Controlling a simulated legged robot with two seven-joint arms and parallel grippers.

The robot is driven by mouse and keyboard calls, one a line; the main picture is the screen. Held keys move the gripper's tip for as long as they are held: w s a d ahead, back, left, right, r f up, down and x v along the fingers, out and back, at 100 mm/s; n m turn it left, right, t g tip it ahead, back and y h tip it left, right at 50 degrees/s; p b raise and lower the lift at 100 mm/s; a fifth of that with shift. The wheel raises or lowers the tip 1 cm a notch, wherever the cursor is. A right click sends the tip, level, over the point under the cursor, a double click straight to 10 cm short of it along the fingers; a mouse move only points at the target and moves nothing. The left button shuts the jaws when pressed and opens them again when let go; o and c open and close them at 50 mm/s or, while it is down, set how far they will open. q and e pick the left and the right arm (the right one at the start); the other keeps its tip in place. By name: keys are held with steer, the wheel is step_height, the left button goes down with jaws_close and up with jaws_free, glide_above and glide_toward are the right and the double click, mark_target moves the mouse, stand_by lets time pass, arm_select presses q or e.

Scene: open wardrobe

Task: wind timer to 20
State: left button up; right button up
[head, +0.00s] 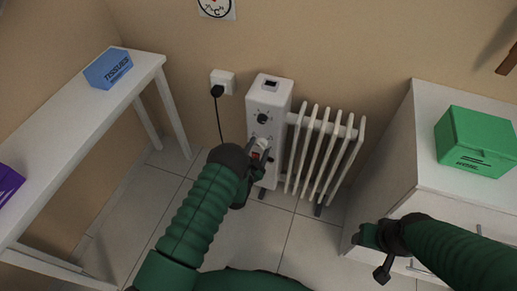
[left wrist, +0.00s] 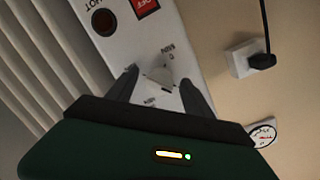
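A white oil heater (head: 268,98) stands on the floor against the wall, with controls on its narrow front panel. The white timer knob (left wrist: 160,72) has small markings around it, including MIN; its exact setting is too blurred to read. My left gripper (left wrist: 158,78) has one finger on each side of this knob, with a visible gap to each, so it is open. In the head view my left gripper (head: 262,156) is at the lower panel and partly hides it. My right gripper (head: 374,245) hangs empty before the white cabinet; its finger opening is unclear.
A red OFF switch (left wrist: 144,7) and a dark round HOT light (left wrist: 104,22) are near the knob. A wall socket (head: 222,80) holds the plug. A table (head: 85,110) is left, a cabinet (head: 433,160) right.

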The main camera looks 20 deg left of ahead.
arm_select(q)
steer(key=s+r+p, duration=0.2)
steer(key=s+p, duration=0.2)
steer(key=s, duration=1.2)
steer(key=shift+s+a+p, duration=0.15)
steer(key=shift+s+p, duration=0.25)
steer(key=w+r+n+g, duration=0.45)
steer(key=r+g, duration=0.25)
steer(key=r, duration=0.2)
steer(key=s+r+n+g, duration=0.25)
steer(key=s+r, duration=0.25)
steer(key=s, duration=0.4)
steer(key=s+r+n+g, duration=0.1)
steer(key=s+r+g, duration=0.4)
steer(key=s, duration=0.5)
step_height(320, 180, up, 22)
steer(key=p, duration=2.1)
steer(key=shift+f+t, duration=0.2)
steer(key=shift+t, duration=0.15)
